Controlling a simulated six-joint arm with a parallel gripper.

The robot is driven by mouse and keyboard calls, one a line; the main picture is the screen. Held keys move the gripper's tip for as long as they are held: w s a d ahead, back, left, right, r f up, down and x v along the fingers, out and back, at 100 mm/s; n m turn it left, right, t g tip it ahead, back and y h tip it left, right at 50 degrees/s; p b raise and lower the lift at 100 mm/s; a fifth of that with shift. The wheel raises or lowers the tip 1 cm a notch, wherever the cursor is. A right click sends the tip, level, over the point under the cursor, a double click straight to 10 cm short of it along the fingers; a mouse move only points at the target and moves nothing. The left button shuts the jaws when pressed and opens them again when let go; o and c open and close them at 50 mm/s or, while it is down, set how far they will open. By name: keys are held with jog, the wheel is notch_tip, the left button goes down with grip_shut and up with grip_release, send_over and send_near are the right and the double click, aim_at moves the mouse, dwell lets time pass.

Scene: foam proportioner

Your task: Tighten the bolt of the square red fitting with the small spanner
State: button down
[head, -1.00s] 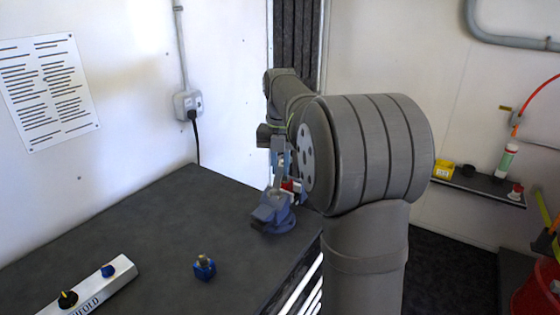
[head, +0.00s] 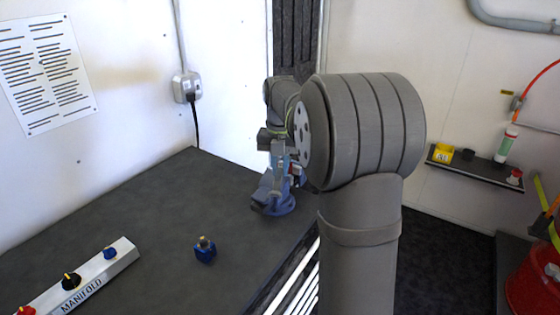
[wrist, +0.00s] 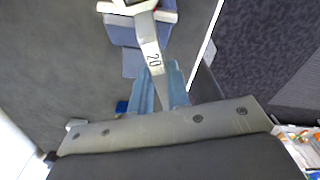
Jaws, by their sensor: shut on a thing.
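My gripper (wrist: 160,84) has blue fingers shut on a grey spanner (wrist: 152,48) marked 20. In the wrist view the spanner reaches away to the top edge, where its head lies over the blue-grey vise (wrist: 133,62). The head's end is cut off, so I cannot tell whether it is around a bolt. In the head view the vise (head: 272,197) stands near the bench's right edge, with my gripper (head: 281,158) just above it. A small red patch (head: 295,170), perhaps the square red fitting, shows beside the vise, mostly hidden by my arm. Its bolt is not visible.
A blue fitting (head: 205,250) with a brass top stands on the dark bench (head: 150,215). The white manifold (head: 85,283) with knobs lies front left. The bench between them and the wall is clear. A wall shelf (head: 475,175) with small items is at right.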

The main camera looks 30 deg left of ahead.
jog(key=a+m, duration=0.1)
jog(key=m, duration=0.1)
jog(key=a+m, duration=0.2)
jog(key=shift+s, duration=0.35)
jog(key=a+m, duration=0.2)
jog(key=m, duration=0.1)
jog(key=shift+w+a, duration=0.1)
jog(key=shift+w, duration=0.05)
jog(key=shift+d+n, duration=0.7)
jog(key=shift+r, duration=2.9)
